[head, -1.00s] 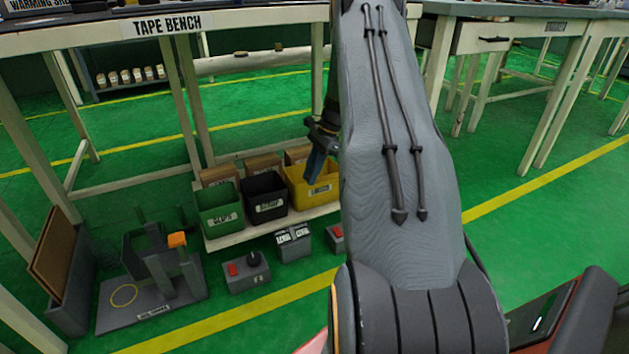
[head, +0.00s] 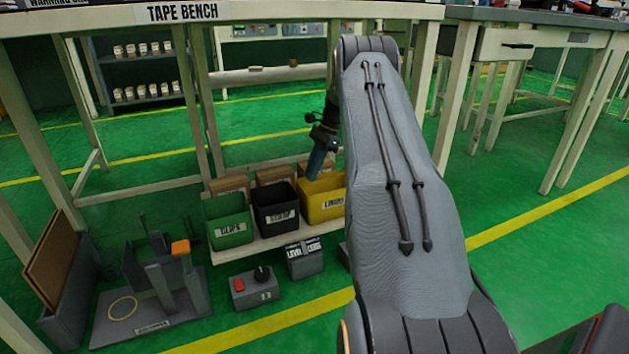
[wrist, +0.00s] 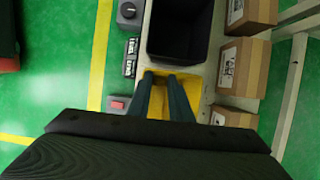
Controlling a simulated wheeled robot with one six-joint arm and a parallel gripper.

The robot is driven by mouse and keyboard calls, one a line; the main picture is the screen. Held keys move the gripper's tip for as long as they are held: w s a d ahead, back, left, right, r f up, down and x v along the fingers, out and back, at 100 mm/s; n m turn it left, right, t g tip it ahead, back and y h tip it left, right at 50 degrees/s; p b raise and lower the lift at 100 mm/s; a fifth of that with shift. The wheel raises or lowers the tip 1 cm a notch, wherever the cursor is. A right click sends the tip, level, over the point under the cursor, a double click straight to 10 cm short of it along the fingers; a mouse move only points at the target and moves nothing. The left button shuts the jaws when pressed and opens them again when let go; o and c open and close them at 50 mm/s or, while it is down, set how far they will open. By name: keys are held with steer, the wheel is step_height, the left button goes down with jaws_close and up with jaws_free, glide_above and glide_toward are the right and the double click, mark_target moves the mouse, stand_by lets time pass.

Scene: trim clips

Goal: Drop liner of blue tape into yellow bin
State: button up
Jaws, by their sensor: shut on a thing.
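The yellow bin (head: 322,206), labelled for liners, stands at the right end of a low shelf under the tape bench. In the wrist view its yellow wall (wrist: 206,100) shows around the fingers. My gripper (head: 316,165) hangs over the bin's back left part, fingers pointing down. In the wrist view the two blue-grey fingers (wrist: 167,95) are a little apart, with yellow bin behind the gap. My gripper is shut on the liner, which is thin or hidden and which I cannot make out. The roll of blue tape is not identifiable.
A black bin (head: 275,208) and a green bin (head: 228,220) stand left of the yellow one. Cardboard boxes (wrist: 240,65) line the shelf behind. A control box (head: 254,287) and a grey fixture (head: 150,325) are on the floor in front.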

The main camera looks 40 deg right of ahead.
steer(key=w+b, duration=0.3)
steer(key=shift+w+d+f, duration=0.1)
steer(key=shift+d+f, duration=0.2)
steer(key=shift+f, duration=1.25)
jaws_close()
steer(key=o, duration=0.9)
jaws_free()
steer(key=p+v, duration=0.3)
steer(key=v, duration=0.4)
steer(key=shift+d+r, duration=0.2)
steer(key=shift+r, duration=0.2)
